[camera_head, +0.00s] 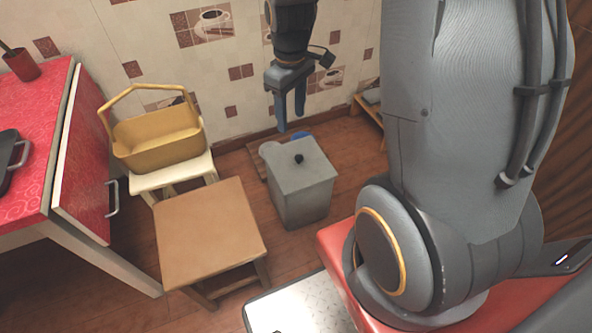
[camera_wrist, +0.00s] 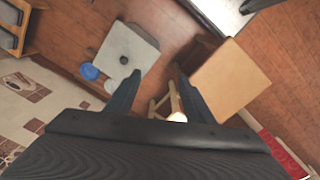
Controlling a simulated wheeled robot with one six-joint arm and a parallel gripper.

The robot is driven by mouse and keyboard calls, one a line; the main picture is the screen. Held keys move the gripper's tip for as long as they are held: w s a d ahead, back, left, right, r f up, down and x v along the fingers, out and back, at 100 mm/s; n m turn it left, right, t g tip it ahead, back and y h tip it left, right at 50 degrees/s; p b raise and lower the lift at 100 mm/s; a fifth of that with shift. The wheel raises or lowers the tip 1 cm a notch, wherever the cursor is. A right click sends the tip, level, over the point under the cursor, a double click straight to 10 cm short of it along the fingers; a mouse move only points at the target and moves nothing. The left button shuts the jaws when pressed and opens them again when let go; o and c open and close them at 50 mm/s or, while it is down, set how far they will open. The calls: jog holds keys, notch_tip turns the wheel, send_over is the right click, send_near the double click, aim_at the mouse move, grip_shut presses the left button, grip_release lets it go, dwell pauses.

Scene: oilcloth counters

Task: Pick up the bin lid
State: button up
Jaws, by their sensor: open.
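The bin (camera_head: 302,200) is a grey square box standing on the wooden floor, with its flat grey lid (camera_head: 297,165) on top. A small dark knob (camera_head: 299,158) sits at the middle of the lid. My gripper (camera_head: 290,120) points down above and behind the bin, apart from it, with its two fingers spread and nothing between them. In the wrist view the lid (camera_wrist: 140,48) and its knob (camera_wrist: 124,61) show beyond the left finger, left of the space between the fingertips (camera_wrist: 157,85).
A brown stool (camera_head: 208,235) stands left of the bin. A yellow basket (camera_head: 158,140) sits on a cream stool (camera_head: 172,178) by the tiled wall. A blue round object (camera_wrist: 89,72) and a whitish one lie beside the bin. A red counter (camera_head: 32,130) is at left.

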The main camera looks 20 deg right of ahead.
jog(key=w+d+f+n+b, duration=0.25)
jog(key=w+f, duration=0.25)
jog(key=f, duration=0.3)
jog(key=w+d+f+n+b, duration=0.2)
jog(key=w+f+b, duration=0.25)
jog(key=f, duration=0.35)
jog(key=n+b, duration=0.3)
send_over(299, 157)
jog(key=f, duration=1.3)
jog(key=shift+a+f, duration=0.15)
jog(key=shift+a, duration=0.2)
jog(key=f, duration=0.2)
jog(key=f+b, duration=0.1)
jog(key=f, duration=0.2)
jog(key=shift+d+f+b, duration=0.3)
jog(key=shift+f+b, duration=0.05)
jog(key=shift+f, duration=0.05)
jog(key=shift+r, duration=0.1)
grip_shut()
